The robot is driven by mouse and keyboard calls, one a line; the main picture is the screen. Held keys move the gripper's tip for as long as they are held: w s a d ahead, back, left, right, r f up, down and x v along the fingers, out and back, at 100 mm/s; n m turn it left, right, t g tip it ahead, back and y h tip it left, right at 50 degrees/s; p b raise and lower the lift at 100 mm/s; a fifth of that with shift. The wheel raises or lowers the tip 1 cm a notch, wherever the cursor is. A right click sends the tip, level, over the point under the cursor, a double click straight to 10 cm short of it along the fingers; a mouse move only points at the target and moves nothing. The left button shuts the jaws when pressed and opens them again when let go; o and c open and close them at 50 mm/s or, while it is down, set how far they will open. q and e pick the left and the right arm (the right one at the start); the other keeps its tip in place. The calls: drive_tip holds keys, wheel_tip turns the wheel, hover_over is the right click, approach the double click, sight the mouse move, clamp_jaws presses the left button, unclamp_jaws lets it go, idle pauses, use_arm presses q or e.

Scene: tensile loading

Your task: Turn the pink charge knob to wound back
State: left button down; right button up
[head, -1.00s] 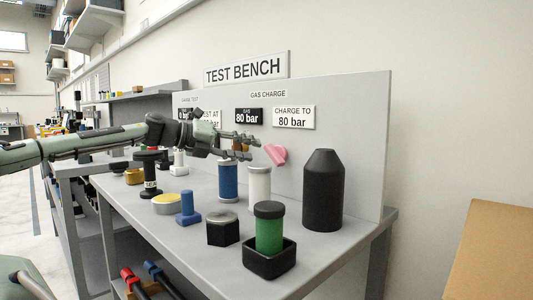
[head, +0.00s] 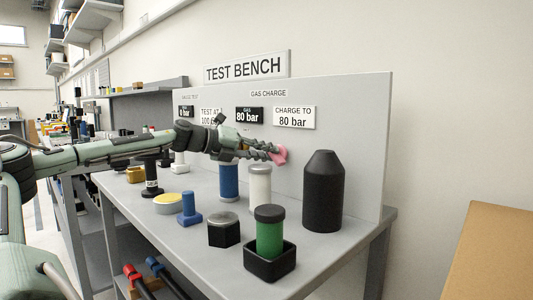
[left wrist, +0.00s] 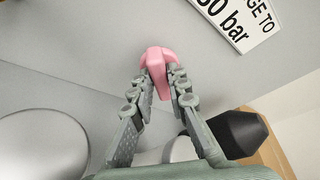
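The pink charge knob (head: 281,155) sits on the grey panel below the "CHARGE TO 80 bar" sign. It also shows at the top middle of the left wrist view (left wrist: 157,60). My left gripper (head: 271,152) is at the knob, its fingers reaching in from the left. In the left wrist view its two fingertips (left wrist: 160,76) lie on either side of the knob's raised grip, very close to it. Whether they press on it I cannot tell. The fingers hide part of the knob in the head view. My right gripper is not in view.
A black bottle-shaped cylinder (head: 323,192) stands right of the knob. A white cylinder (head: 260,187) and a blue cylinder (head: 229,181) stand below the gripper. A green cylinder (head: 269,236) in a black tray stands at the bench front.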

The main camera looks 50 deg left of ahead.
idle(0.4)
use_arm(q)
drive_tip(key=m+y+b, duration=0.1)
drive_tip(key=m+y, duration=0.1)
drive_tip(key=m, duration=0.1)
drive_tip(key=d+m+g+y+b, duration=0.1)
drive_tip(key=m+y, duration=0.1)
drive_tip(key=m, duration=0.2)
drive_tip(key=shift+r+g+y, duration=0.2)
drive_tip(key=shift+g+y, duration=0.1)
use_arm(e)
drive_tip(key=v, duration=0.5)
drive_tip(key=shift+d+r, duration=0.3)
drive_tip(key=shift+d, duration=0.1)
use_arm(q)
drive_tip(key=c, duration=1.5)
unclamp_jaws()
